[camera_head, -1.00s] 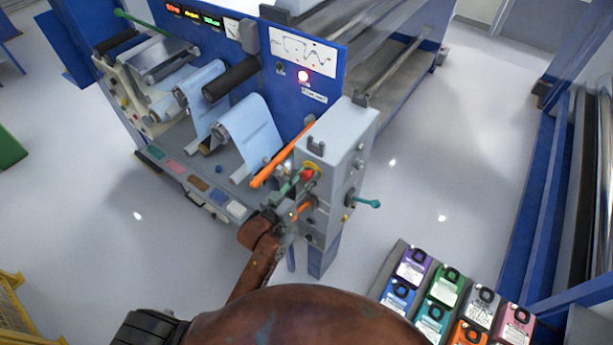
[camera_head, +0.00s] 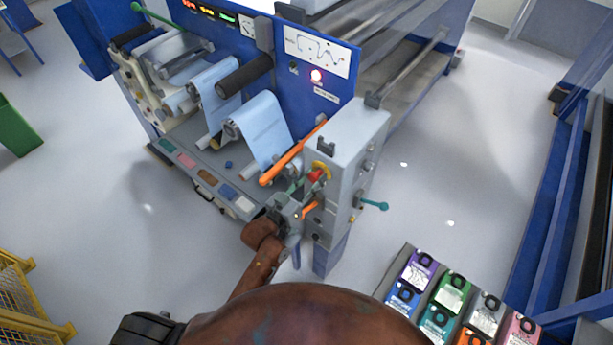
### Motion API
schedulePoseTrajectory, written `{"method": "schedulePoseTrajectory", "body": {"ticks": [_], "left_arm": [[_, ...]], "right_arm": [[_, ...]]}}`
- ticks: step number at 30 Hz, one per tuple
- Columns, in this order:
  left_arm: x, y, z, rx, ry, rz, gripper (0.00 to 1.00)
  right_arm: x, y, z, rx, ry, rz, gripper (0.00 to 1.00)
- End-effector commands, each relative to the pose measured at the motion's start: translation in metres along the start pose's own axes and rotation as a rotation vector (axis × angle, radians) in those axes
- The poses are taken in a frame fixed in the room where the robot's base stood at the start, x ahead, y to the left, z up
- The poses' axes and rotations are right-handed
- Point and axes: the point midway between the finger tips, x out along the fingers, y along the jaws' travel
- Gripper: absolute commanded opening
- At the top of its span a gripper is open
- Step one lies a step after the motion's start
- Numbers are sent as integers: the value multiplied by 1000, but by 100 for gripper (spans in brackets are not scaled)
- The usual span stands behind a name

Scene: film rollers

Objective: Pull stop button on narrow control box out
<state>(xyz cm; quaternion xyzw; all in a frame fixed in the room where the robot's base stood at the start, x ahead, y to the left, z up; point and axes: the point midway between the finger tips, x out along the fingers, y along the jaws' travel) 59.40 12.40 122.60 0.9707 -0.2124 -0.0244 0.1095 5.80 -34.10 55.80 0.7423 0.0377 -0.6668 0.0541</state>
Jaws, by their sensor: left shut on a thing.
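The narrow control box (camera_head: 349,141) is a tall light-grey box on a blue post, at the right front corner of the machine. Its red stop button (camera_head: 316,175), with a yellow surround (camera_head: 323,166), is on the side facing my left arm. My left gripper (camera_head: 304,186) is at that side, with its fingers at the button. It is shut on the stop button, though the fingers are small and partly hide the contact. How far out the button sits cannot be told. My right gripper is not in view.
An orange bar (camera_head: 292,152) slants just above my left gripper. A teal-knobbed lever (camera_head: 375,205) sticks out from the box's right side. The floor right of the box is clear.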

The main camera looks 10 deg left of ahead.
Motion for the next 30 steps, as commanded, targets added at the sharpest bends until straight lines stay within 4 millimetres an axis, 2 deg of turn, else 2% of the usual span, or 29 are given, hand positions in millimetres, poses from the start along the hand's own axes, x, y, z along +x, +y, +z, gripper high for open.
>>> {"method": "schedulePoseTrajectory", "body": {"ticks": [5,6,13,17,23,26,30], "left_arm": [[-1,-1,2,1,-4,-2,0],[-1,-1,2,1,-4,-3,35],[0,-1,2,0,-3,-2,51],[0,-2,1,0,-3,-3,51],[-4,-2,2,0,-3,-4,51],[-13,-2,2,0,-4,-5,51],[-39,-2,3,1,-5,-5,51]], "right_arm": [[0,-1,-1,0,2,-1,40],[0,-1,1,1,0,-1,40],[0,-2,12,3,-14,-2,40],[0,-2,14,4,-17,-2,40],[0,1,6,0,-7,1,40],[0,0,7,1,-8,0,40],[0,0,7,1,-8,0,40]]}}
